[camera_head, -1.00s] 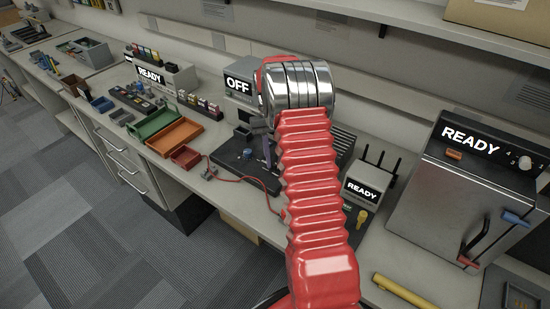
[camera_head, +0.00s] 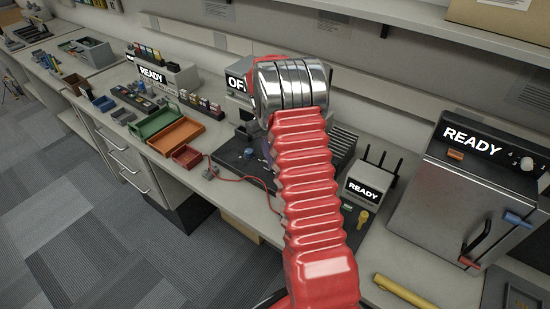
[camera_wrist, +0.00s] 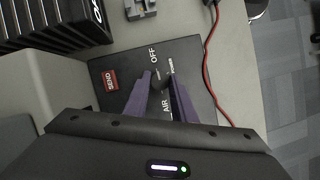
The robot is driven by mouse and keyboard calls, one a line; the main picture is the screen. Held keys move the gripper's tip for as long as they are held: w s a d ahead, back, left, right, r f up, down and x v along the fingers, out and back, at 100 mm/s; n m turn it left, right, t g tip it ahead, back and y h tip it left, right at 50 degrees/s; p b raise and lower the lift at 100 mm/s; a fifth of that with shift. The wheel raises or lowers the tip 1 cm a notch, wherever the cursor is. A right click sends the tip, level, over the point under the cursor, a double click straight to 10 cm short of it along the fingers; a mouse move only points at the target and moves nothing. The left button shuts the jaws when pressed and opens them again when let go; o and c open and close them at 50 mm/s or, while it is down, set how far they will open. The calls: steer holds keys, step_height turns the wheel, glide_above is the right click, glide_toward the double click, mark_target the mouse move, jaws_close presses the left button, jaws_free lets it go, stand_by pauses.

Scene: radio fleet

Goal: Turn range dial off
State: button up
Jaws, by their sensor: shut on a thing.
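The dial (camera_wrist: 163,82), a small dark knob, sits on a black control panel (camera_wrist: 190,52) in the wrist view. White labels OFF and AIR are printed around it; a further small label is hard to read. My gripper (camera_wrist: 163,84) has its two purple fingers on either side of the knob, shut on it. The fingers partly hide the knob, so I cannot tell exactly where it points. In the head view the panel (camera_head: 236,160) lies on the bench, and my red arm hides the dial and most of the gripper.
A red SEND button (camera_wrist: 111,80) is beside the fingers. A red cable (camera_wrist: 208,62) runs along the panel. A box (camera_head: 236,84) with an OFF sign, partly covered by my wrist, stands behind. A READY box (camera_head: 372,180) with antennas is to the right.

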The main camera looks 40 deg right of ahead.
steer(key=o, duration=1.1)
steer(key=shift+c, duration=0.2)
steer(key=shift+w, duration=0.1)
steer(key=v, duration=1.3)
steer(key=shift+r, duration=0.35)
